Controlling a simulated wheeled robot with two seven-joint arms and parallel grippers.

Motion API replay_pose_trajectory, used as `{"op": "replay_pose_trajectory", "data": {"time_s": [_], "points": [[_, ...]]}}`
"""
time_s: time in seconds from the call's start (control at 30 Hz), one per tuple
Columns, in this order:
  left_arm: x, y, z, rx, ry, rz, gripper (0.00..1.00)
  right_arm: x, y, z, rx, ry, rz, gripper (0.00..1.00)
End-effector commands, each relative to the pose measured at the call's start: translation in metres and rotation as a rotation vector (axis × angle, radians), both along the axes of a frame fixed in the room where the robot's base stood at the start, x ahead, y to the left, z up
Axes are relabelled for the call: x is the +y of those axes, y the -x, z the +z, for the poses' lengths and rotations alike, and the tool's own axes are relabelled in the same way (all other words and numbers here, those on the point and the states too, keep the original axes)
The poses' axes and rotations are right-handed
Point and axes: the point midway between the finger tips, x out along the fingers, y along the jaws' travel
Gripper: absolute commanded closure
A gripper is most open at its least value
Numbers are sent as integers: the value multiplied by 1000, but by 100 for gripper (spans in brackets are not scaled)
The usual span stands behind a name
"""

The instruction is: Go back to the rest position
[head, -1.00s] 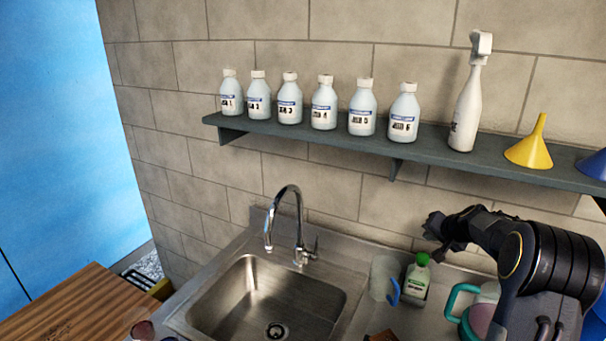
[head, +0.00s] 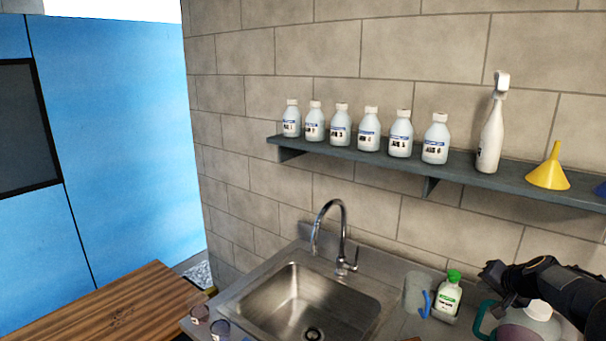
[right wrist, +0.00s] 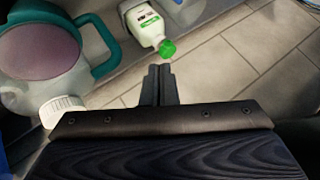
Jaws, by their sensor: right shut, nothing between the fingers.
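My right gripper (head: 497,281) is at the lower right of the head view, above the counter, shut and empty. In the right wrist view its two fingers (right wrist: 159,84) are together with nothing between them. A white bottle with a green cap (head: 447,297) stands on the counter to the left of the gripper, apart from it as far as I can tell. The bottle also shows in the right wrist view (right wrist: 145,25), beyond the fingertips. My left gripper is not in view.
A steel sink (head: 300,300) with a tap (head: 342,240) is left of the bottle. A pink-filled jug with a teal handle (right wrist: 45,50) stands near my right arm. A wall shelf (head: 350,156) holds several white bottles, a spray bottle (head: 491,135) and a yellow funnel (head: 548,172). A wooden top (head: 110,310) is lower left.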

Motion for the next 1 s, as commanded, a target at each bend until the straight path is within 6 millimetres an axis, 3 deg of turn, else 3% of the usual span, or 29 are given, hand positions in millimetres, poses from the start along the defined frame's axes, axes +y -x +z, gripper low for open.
{"op": "replay_pose_trajectory", "data": {"time_s": [0.27,0.47,0.57,0.7,0.8,0.9,1.0], "points": [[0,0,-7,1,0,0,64,48,35,26,4,-41,84,100],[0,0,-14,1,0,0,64,104,82,48,15,-70,190,100],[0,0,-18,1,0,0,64,142,119,56,25,-77,267,100],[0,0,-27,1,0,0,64,208,197,55,58,-59,418,100],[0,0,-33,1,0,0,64,247,256,39,93,-20,519,100],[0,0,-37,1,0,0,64,273,304,16,128,30,595,100],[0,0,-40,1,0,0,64,287,337,-5,156,72,642,100]]}}
